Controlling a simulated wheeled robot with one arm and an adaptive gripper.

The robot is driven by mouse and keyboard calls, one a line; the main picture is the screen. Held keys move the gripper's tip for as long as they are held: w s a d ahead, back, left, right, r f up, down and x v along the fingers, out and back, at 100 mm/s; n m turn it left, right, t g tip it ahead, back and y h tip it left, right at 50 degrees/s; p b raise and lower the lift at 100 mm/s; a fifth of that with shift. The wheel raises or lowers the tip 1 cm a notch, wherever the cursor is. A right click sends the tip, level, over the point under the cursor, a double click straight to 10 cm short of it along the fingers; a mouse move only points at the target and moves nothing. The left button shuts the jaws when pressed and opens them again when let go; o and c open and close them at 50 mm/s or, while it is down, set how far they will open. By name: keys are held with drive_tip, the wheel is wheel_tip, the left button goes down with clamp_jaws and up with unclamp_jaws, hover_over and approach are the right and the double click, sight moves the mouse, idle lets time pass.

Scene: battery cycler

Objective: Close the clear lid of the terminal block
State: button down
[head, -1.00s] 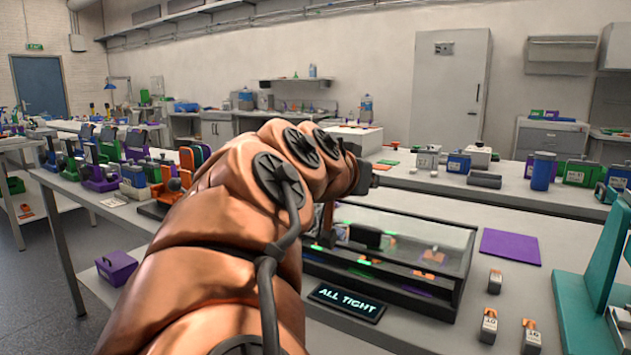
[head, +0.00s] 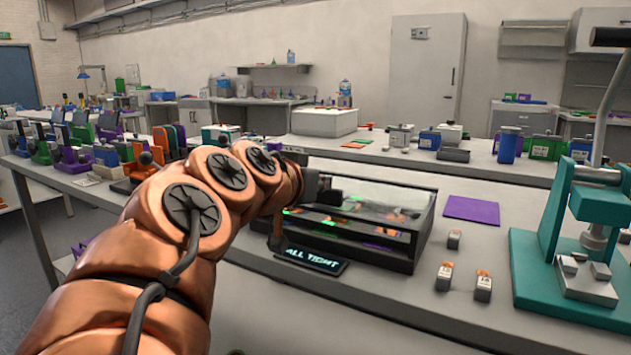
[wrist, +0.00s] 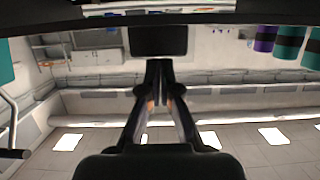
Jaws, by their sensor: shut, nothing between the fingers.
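The terminal block (head: 350,246) is a long dark case on the near bench, with coloured parts inside. Its clear lid (head: 395,200) lies over the top and looks down; I cannot tell whether its edge is fully seated. A sign reading "ALL TIGHT" (head: 316,262) is in front of it. My gripper (head: 330,196) is by the left rear part of the lid, partly hidden by my copper arm; I cannot tell whether it touches. In the wrist view my gripper (wrist: 158,45) has its dark fingers together and empty.
A purple mat (head: 471,210) lies right of the block. Small orange-topped blocks (head: 483,287) stand at front right. A teal press (head: 570,235) stands at far right. Several coloured devices (head: 105,150) line the left bench.

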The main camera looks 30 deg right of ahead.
drive_tip(key=f, duration=0.3)
drive_tip(key=shift+s+d+g, duration=0.15)
drive_tip(key=shift+s+g, duration=0.1)
drive_tip(key=shift+g, duration=0.15)
drive_tip(key=shift+a+r, duration=0.15)
drive_tip(key=shift+a, duration=0.2)
wheel_tip(320, 180, up, 12)
hover_over(329, 199)
drive_tip(key=a, duration=0.2)
drive_tip(key=shift+s+a, duration=0.2)
drive_tip(key=shift+s, duration=0.1)
